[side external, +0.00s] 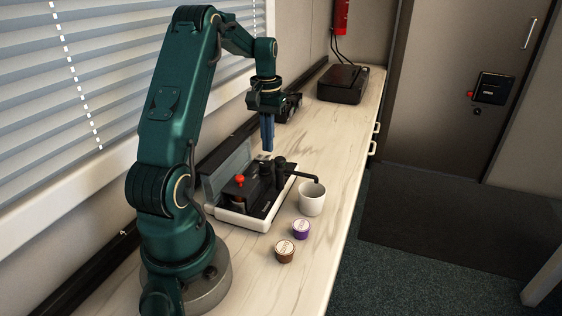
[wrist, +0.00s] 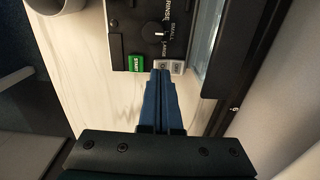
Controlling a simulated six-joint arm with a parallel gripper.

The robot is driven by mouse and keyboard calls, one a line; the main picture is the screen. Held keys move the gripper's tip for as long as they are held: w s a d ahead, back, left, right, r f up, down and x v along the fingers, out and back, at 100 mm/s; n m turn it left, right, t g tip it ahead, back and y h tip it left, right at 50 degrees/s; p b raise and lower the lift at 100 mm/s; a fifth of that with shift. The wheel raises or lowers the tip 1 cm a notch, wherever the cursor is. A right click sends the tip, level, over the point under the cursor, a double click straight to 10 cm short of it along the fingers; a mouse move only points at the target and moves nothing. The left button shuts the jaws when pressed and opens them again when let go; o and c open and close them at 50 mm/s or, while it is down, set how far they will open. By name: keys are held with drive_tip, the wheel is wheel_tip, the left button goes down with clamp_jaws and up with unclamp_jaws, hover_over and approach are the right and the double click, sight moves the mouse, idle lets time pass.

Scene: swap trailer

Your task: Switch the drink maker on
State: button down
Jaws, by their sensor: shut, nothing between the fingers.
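The drink maker (side external: 262,224) stands on the counter, with a white base, a dark top, a red knob and a clear tank at its back. In the wrist view its dark panel (wrist: 140,12) carries a round size knob (wrist: 154,31), a green START button (wrist: 137,63) and a small pale rocker switch (wrist: 175,67) at the near edge. My gripper (side external: 267,149) points down above the far end of the machine, blue fingers together and empty. In the wrist view the fingertips (wrist: 162,72) overlap the switch's left side; contact and the switch's setting cannot be told.
A white mug (side external: 312,199) stands beside the machine, under its spout. A purple-sided capsule (side external: 301,229) and a brown one (side external: 284,252) sit near the counter's front edge. A black case (side external: 343,83) lies at the far end. The window blind (side external: 60,70) runs along the left.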

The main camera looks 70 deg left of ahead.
drive_tip(key=shift+f, duration=0.95)
idle(0.3)
drive_tip(key=shift+r, duration=3.55)
